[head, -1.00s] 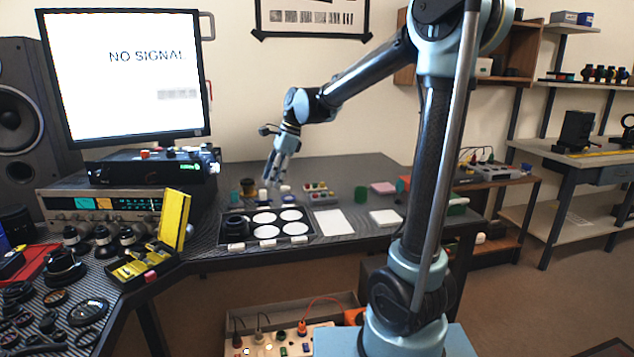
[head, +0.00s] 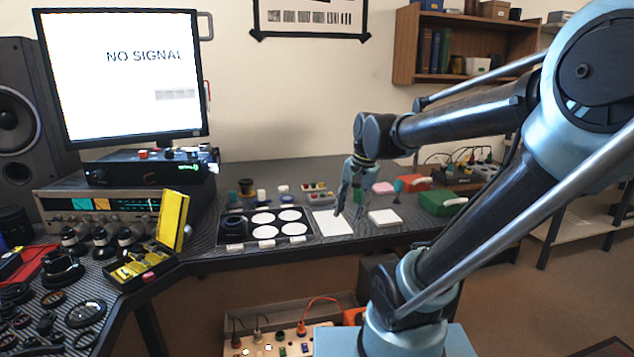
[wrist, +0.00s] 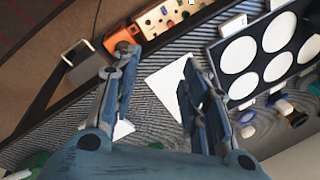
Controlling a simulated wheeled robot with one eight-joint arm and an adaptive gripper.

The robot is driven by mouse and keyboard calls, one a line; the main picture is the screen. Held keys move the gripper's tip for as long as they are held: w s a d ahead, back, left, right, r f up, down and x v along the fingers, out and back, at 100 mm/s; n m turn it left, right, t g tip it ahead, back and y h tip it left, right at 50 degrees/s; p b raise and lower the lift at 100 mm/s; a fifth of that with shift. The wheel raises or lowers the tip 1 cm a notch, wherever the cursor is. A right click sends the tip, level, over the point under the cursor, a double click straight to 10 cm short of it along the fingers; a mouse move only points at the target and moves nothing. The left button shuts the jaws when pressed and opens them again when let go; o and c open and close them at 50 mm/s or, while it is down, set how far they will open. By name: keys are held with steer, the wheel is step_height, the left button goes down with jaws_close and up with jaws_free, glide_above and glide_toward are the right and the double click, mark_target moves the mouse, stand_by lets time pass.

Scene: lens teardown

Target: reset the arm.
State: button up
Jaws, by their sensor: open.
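My gripper (head: 349,212) hangs over the bench at the white sheet (head: 333,223), fingers pointing down. In the wrist view the gripper (wrist: 155,70) shows two blue-grey fingers spread apart with nothing between them. The white sheet (wrist: 168,86) lies beyond the fingers there, partly hidden by the right one. My arm reaches in from the right in the head view.
A black tray (head: 225,239) with white round pads and one dark lens part is left of the sheet. A white block (head: 384,217) and a green case (head: 442,203) are to the right. A monitor (head: 122,75) stands at left. A box with sockets (head: 285,343) sits below the bench.

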steer(key=s+d+f+n+h, duration=0.2)
steer(key=s+d+f+n, duration=0.4)
steer(key=s+d+f, duration=0.3)
steer(key=shift+s+d+f+t, duration=0.3)
steer(key=shift+s+f, duration=0.1)
steer(key=shift+s, duration=0.4)
